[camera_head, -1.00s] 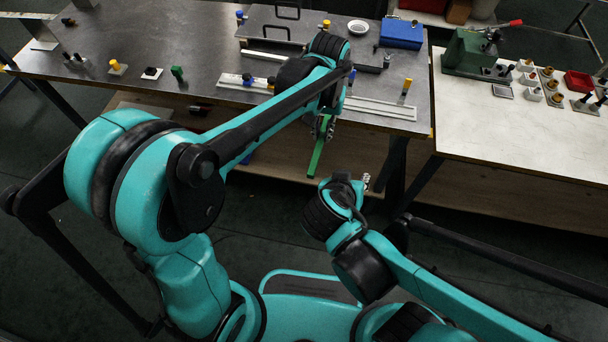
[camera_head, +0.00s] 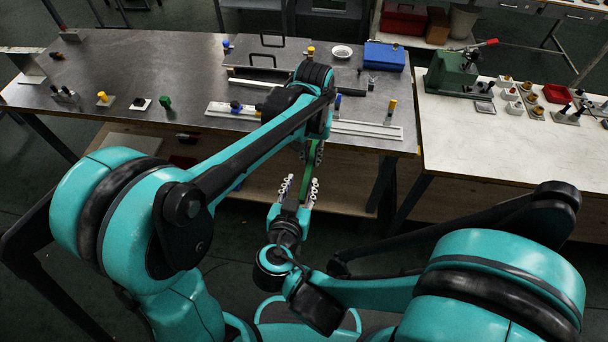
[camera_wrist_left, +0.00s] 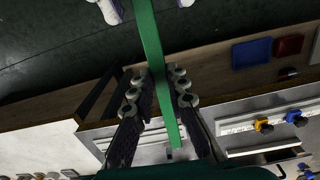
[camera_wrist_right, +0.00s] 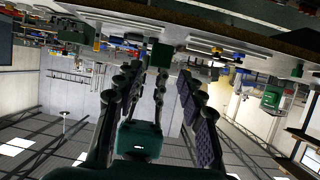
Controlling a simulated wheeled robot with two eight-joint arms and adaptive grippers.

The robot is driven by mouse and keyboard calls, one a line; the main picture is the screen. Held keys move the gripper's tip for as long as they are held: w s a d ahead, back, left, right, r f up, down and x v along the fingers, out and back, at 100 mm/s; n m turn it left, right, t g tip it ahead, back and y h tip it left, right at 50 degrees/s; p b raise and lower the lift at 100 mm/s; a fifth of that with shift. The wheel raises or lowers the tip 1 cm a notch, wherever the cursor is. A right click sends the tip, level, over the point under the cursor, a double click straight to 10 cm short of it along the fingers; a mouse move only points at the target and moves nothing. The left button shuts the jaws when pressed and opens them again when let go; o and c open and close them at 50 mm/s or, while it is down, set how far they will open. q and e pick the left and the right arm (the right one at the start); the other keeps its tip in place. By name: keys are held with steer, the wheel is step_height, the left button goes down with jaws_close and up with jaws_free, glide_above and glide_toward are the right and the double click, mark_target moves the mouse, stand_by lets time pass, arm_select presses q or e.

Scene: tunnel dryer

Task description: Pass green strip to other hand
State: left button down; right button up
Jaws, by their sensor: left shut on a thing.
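The green strip (camera_head: 307,172) hangs down in front of the table edge in the head view. My left gripper (camera_head: 314,150) is shut on its upper part. In the left wrist view the strip (camera_wrist_left: 149,35) runs lengthwise between the left fingers (camera_wrist_left: 158,85). My right gripper (camera_head: 300,184) is open, with its fingers pointing up on either side of the strip's lower end. Its fingertips show at the top of the left wrist view. In the right wrist view a green end face of the strip (camera_wrist_right: 161,54) shows between the open right fingers (camera_wrist_right: 160,80); contact cannot be told.
The grey table (camera_head: 140,60) holds a white rail (camera_head: 365,130), a blue box (camera_head: 385,56), a white bowl (camera_head: 341,51) and small parts. A pale table (camera_head: 490,140) with a green device (camera_head: 450,72) stands at the right.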

mark_target(305, 174)
steer(key=x, duration=0.5)
steer(key=shift+w+f, duration=0.1)
steer(key=shift+w, duration=0.05)
arm_select(q)
steer(key=shift+d, duration=0.1)
arm_select(e)
jaws_close()
arm_select(q)
steer(key=c, duration=1.4)
jaws_free()
